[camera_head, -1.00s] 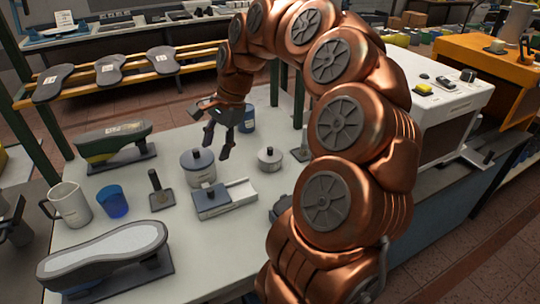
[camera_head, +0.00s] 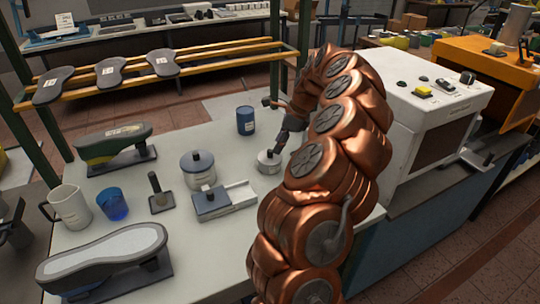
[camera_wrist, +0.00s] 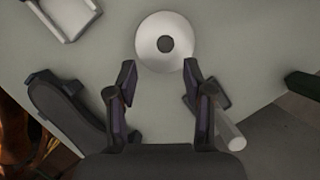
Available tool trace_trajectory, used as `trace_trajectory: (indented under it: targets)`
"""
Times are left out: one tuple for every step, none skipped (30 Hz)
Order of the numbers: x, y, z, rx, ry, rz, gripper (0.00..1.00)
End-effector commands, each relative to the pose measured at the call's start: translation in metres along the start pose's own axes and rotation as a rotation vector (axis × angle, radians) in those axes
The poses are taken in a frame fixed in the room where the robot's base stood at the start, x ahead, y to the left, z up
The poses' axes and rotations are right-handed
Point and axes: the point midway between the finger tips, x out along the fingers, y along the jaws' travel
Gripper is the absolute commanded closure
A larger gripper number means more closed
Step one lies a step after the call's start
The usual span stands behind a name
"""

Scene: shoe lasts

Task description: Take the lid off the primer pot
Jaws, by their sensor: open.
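A small light-grey pot (camera_head: 268,163) with a pale lid and a dark knob stands upright on the white table. A larger grey pot (camera_head: 199,173) with a dark lid and knob stands to its left. I cannot read which is the primer pot. My gripper (camera_head: 281,142) is above and beside the small pot, partly hidden by my arm. In the wrist view, my gripper (camera_wrist: 159,75) is open and empty. The small pot's round lid (camera_wrist: 148,46) lies just beyond the fingertips, its knob (camera_wrist: 164,43) roughly in line with the gap. The lid is on.
A dark blue can (camera_head: 245,122) stands behind the small pot. A pale tray with a dark block (camera_head: 240,194) lies in front-left. In the wrist view, a dark sole-shaped thing (camera_wrist: 72,112) and a white cylinder (camera_wrist: 229,132) flank the fingers.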

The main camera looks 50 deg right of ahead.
Motion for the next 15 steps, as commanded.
trace_trajectory:
  targets:
    - [0.002,-0.001,0.002,0.000,0.000,0.001,0.49]
    - [0.005,-0.002,0.003,0.000,0.000,0.001,0.49]
    - [0.009,-0.003,0.005,0.000,0.000,0.000,0.49]
    - [0.012,-0.004,0.006,-0.001,0.000,0.000,0.49]
    - [0.016,-0.004,0.008,-0.001,0.000,0.001,0.49]
    - [0.021,-0.005,0.010,-0.002,0.001,0.002,0.49]
    - [0.025,-0.006,0.011,-0.002,0.001,0.002,0.49]
    - [0.030,-0.006,0.010,-0.002,0.001,0.002,0.49]
    - [0.035,-0.006,0.009,-0.002,0.001,0.000,0.49]
    - [0.039,-0.006,0.009,-0.001,0.000,0.000,0.49]
    - [0.042,-0.006,0.009,-0.001,-0.001,0.000,0.49]
    - [0.045,-0.006,0.009,-0.001,-0.001,0.001,0.49]
    - [0.047,-0.006,0.009,-0.001,-0.001,0.001,0.49]
    - [0.048,-0.006,0.009,-0.001,-0.001,0.001,0.49]
    - [0.048,-0.006,0.009,-0.001,-0.001,0.000,0.49]
